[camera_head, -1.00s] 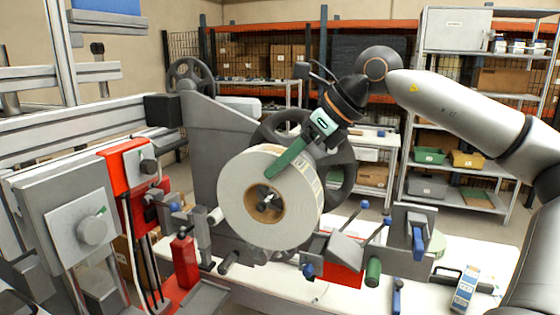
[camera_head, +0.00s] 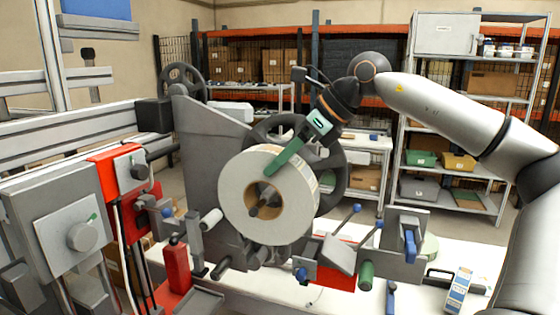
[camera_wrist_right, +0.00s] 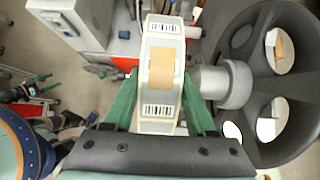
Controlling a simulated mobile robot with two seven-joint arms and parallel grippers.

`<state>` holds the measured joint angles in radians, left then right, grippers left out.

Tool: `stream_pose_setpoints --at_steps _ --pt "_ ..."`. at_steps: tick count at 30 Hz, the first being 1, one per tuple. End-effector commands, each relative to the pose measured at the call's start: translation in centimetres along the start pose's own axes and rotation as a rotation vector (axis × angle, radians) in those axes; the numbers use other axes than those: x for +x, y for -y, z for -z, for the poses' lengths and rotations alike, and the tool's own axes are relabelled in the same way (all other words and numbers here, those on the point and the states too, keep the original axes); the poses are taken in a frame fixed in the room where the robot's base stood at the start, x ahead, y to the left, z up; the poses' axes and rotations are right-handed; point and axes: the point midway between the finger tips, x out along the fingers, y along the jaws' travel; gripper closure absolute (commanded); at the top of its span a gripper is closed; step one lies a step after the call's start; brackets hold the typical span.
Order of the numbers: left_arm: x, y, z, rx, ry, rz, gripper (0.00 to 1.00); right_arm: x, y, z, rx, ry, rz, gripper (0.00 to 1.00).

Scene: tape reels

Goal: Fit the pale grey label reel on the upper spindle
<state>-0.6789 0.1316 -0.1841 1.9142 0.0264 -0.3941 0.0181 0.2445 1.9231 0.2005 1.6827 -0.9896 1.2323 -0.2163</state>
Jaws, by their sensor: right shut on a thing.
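The pale grey label reel (camera_head: 237,198) stands upright with its flat face towards me in the head view. My right gripper (camera_head: 275,166) is shut on it at the upper rim, one green finger lying over the near face. In the right wrist view the reel (camera_wrist_right: 158,105) shows edge-on between both green fingers. The dark spindle end (camera_head: 262,206) shows inside the reel's tan core, off its centre. In the wrist view a grey hub (camera_wrist_right: 226,84) lies right of the reel, close to it. I cannot tell how far the spindle enters the core.
A dark spoked wheel (camera_head: 331,168) stands close behind the reel. A grey bracket (camera_head: 405,243) with rollers and levers is lower right, and a red bottle-shaped part (camera_head: 177,266) lower left. A blue-and-white box (camera_head: 459,291) lies on the white table.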

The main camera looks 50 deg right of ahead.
Motion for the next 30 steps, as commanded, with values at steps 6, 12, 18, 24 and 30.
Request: stream_pose_setpoints --at_steps 6,12,18,24,30 --pt "0.0 0.0 0.0 0.000 0.000 0.000 0.09 -0.3 1.4 -0.3 -0.001 0.010 0.004 1.00" --pt "0.0 0.0 0.0 0.000 0.000 0.000 0.09 -0.2 2.6 -0.3 0.000 0.009 0.003 1.00" --pt "0.0 0.0 0.0 0.000 0.000 0.000 0.09 -0.3 3.7 -0.3 -0.001 0.009 0.005 1.00" --pt "0.0 0.0 0.0 0.000 0.000 0.000 0.09 -0.3 4.1 -0.3 -0.003 0.011 0.004 1.00" --pt "0.0 0.0 0.0 0.000 0.000 0.000 0.09 -0.3 4.1 -0.3 -0.003 0.011 0.004 1.00"
